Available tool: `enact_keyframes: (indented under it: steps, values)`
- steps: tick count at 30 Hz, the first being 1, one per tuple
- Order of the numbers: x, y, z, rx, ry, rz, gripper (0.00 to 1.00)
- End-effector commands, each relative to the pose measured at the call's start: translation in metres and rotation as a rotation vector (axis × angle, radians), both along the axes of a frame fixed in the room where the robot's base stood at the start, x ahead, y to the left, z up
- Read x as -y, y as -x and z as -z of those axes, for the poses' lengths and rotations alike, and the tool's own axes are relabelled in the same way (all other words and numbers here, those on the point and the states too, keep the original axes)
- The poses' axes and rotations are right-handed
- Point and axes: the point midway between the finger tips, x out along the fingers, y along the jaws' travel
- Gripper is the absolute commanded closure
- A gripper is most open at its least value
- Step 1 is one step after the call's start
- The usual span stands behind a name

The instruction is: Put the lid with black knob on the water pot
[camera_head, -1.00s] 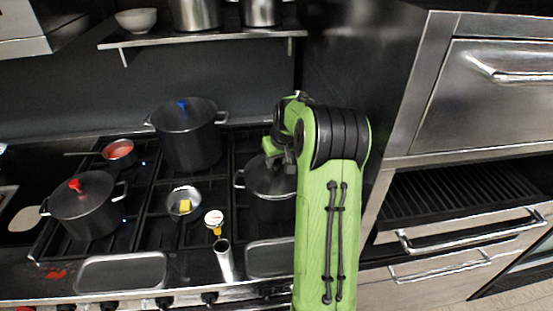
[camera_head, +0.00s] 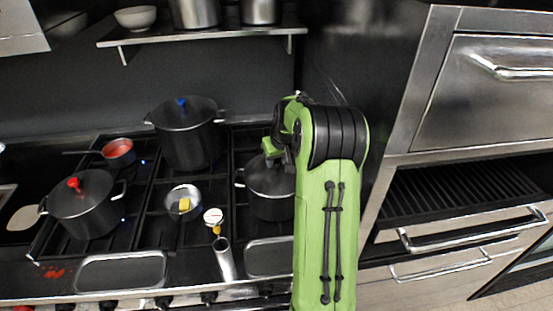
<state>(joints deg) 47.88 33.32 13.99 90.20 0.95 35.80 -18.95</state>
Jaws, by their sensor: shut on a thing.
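A dark pot (camera_head: 268,207) stands on the right side of the stove, partly hidden behind my green arm. A dark lid (camera_head: 258,178) is at its mouth. I cannot tell whether its rim sits fully on the pot all round. My gripper (camera_head: 276,160) is directly above the lid, shut on its knob, which the fingers hide. No water shows inside the pot.
A tall pot with a blue knob (camera_head: 185,135) and a pot with a red knob (camera_head: 84,205) stand to the left. A small pan of red food (camera_head: 118,150), a bowl with a yellow piece (camera_head: 183,201) and a metal cylinder (camera_head: 225,259) are nearby. A shelf (camera_head: 200,36) hangs above.

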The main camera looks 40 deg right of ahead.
Motion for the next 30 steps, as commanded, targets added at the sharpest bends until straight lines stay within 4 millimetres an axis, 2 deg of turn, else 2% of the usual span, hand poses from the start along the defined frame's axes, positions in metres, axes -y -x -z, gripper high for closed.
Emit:
enact_keyframes:
  steps: [28,29,30]
  values:
    - [0.0003,-0.0002,0.0028,0.002,0.001,0.0,1.0]
    - [0.0003,-0.0002,0.0028,0.002,0.001,0.0,0.64]
    - [0.0003,-0.0002,0.0028,0.002,0.001,0.0,0.58]
